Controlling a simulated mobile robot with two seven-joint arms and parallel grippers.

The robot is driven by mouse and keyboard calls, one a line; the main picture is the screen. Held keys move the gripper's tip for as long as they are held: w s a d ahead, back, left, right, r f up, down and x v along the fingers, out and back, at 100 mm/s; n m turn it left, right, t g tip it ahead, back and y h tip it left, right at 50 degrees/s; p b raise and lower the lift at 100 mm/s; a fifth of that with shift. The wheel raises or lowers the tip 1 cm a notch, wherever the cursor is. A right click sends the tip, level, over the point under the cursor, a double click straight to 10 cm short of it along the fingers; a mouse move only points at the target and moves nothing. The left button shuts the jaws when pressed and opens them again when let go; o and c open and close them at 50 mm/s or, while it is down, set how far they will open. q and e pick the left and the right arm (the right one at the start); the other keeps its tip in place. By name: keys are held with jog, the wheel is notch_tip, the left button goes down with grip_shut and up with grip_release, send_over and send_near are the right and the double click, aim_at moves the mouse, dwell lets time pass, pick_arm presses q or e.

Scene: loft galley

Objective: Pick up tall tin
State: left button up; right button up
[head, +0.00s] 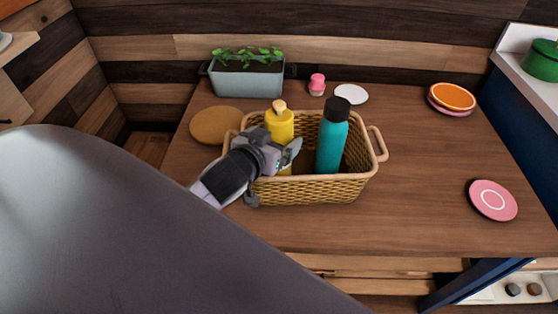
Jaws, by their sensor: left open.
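A yellow container (281,123) with a pale, cork-like knob stands upright in a wicker basket (330,190), in its left half. It looks most like the tall tin. A teal bottle (331,146) with a black cap stands upright in the right half of the basket. My left gripper (292,150) is over the basket's left side, in front of the yellow container, and hides its lower part. Its fingers are open and point right, toward the gap before the teal bottle. I cannot tell whether they touch the container. My right gripper is not in view.
A planter (247,83), a pink jar (317,85) and a white disc (351,94) are at the back of the wooden table (430,160). A round brown mat (216,125) lies left. Orange (453,96) and pink (493,200) plates are right.

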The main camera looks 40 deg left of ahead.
pick_arm(q)
jog(key=shift+w+f, duration=0.1)
jog(key=shift+w, duration=0.2)
jog(key=c, duration=1.6)
jog(key=shift+o, duration=0.2)
